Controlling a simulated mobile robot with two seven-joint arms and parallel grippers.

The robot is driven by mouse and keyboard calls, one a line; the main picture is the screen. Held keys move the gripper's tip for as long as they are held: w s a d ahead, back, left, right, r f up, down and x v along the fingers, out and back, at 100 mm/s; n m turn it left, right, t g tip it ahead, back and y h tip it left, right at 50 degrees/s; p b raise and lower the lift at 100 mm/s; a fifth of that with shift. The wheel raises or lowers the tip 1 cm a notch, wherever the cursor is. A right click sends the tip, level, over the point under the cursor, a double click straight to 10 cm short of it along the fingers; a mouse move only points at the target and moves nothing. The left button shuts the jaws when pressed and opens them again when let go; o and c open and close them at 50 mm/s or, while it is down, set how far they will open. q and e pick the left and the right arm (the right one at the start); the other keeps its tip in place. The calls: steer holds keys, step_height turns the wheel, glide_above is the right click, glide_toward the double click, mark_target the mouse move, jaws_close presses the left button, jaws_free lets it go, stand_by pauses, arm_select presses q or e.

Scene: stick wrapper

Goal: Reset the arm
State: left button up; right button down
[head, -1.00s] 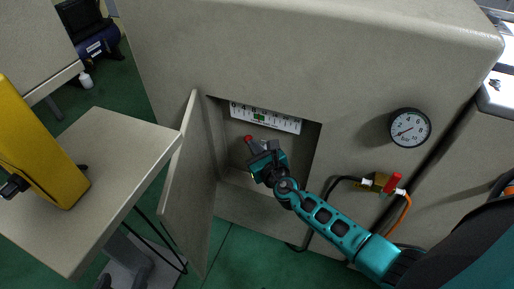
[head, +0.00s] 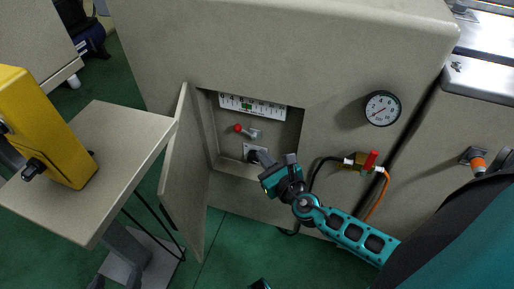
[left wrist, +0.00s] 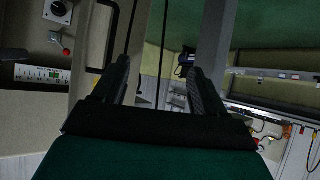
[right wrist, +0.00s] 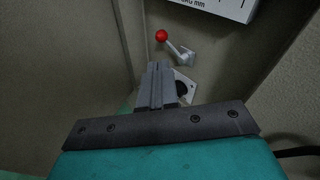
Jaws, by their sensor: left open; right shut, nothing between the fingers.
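My right gripper (head: 261,157) is shut and empty at the opening of the recess in the beige cabinet. In the right wrist view its closed fingers (right wrist: 160,84) are in front of a white plate with a black part (right wrist: 184,88), partly hidden. The red-knobbed lever (head: 245,130) is on the recess's back wall, clear of the gripper; it also shows in the right wrist view (right wrist: 176,47). My left gripper is open and empty in the left wrist view (left wrist: 160,80); in the head view only a small teal piece, likely of it, shows at the bottom edge.
The cabinet door (head: 182,180) stands open left of the recess. A numbered scale (head: 252,107) is above the lever. A gauge (head: 382,108) and a red-handled valve (head: 368,162) are to the right. A yellow box (head: 45,125) is on a table (head: 125,150) at left.

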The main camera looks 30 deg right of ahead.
steer(key=shift+s+r, duration=0.1)
steer(key=shift+s, duration=0.3)
arm_select(q)
steer(key=shift+r, duration=0.1)
steer(key=shift+y, duration=0.4)
steer(key=a+r+p, duration=0.1)
steer(key=p, duration=0.2)
steer(key=s+a+r+p, duration=0.1)
steer(key=r+p, duration=0.1)
steer(key=p, duration=0.1)
steer(key=a+r+p, duration=0.1)
steer(key=p, duration=0.1)
steer(key=shift+s+r+p, duration=0.15)
steer(key=shift+r+p, duration=0.15)
steer(key=shift+p, duration=0.1)
steer(key=shift+s+f, duration=0.1)
steer(key=shift+c, duration=0.3)
arm_select(e)
steer(key=s+a+r+m+g, duration=0.1)
steer(key=s+m, duration=0.3)
steer(key=m, duration=0.7)
steer(key=s+a+r+m+g+y, duration=0.1)
steer(key=s+a+m, duration=0.3)
steer(key=m, duration=0.8)
steer(key=s+a+r+m+g+y, duration=0.1)
steer(key=s+a+r+m+g, duration=0.1)
steer(key=m, duration=1)
steer(key=shift+s+a+r+g, duration=0.25)
steer(key=shift+s+a+g, duration=0.4)
steer(key=shift+s, duration=0.6)
